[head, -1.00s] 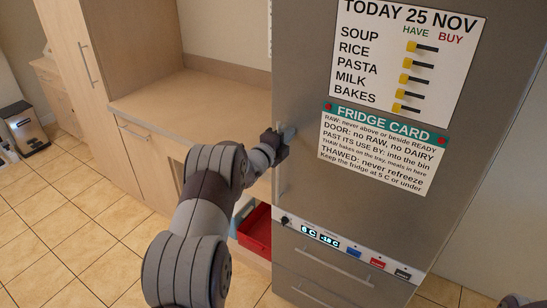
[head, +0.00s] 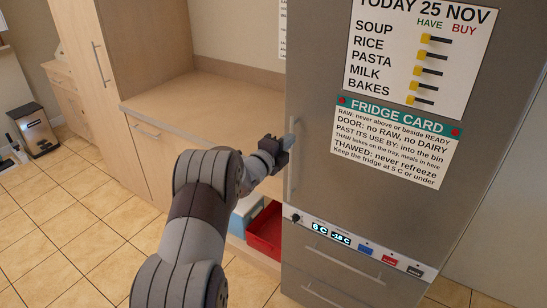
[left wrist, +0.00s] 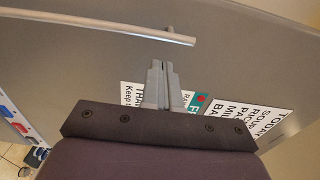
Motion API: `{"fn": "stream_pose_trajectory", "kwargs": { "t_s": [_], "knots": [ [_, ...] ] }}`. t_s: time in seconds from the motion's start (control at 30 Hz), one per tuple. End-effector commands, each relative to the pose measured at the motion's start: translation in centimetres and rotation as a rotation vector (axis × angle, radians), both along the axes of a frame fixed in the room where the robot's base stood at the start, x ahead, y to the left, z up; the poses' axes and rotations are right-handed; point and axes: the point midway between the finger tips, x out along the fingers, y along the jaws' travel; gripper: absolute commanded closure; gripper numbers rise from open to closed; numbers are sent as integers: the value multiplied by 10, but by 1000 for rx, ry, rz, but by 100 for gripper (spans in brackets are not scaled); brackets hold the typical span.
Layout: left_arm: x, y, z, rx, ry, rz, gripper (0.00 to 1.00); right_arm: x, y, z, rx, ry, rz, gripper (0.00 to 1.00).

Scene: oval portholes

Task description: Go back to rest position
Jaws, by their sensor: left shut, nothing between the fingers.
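My left gripper (head: 287,143) is in front of the left edge of the fridge door, close to its upright handle (head: 293,165). In the left wrist view my left gripper (left wrist: 168,70) has its two grey fingers together, with nothing between them. The fridge handle (left wrist: 100,26) runs across the top of that view, by the fingertips; I cannot tell whether they touch. The steel fridge (head: 340,85) has its upper door shut. My right gripper does not show.
A wooden counter (head: 205,100) lies left of the fridge, with a red bin (head: 265,230) and a blue-white box (head: 246,212) below it. A pedal bin (head: 35,128) stands far left. Tiled floor (head: 60,225) is free at left. Drawers (head: 340,265) are below the fridge door.

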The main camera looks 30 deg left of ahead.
Motion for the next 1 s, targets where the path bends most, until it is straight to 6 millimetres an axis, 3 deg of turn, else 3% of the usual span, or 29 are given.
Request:
{"fn": "stream_pose_trajectory", "kwargs": {
  "t_s": [0.3,0.6,0.67,0.73,0.77,0.83,0.9,1.0],
  "knots": [
    [-54,5,-2,0,0,1,100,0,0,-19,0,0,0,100],
    [-63,5,-1,-21,4,0,100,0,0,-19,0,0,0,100],
    [-63,12,-13,-103,69,37,100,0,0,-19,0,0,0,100],
    [-74,28,-51,-282,230,163,100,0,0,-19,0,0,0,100],
    [-85,36,-70,-390,317,250,100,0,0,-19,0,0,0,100],
    [-132,36,-115,-708,562,528,100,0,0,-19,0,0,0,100],
    [-191,4,-141,-972,771,798,100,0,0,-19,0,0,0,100],
    [-269,-51,-153,-1183,980,1098,100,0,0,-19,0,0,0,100]
  ]
}}
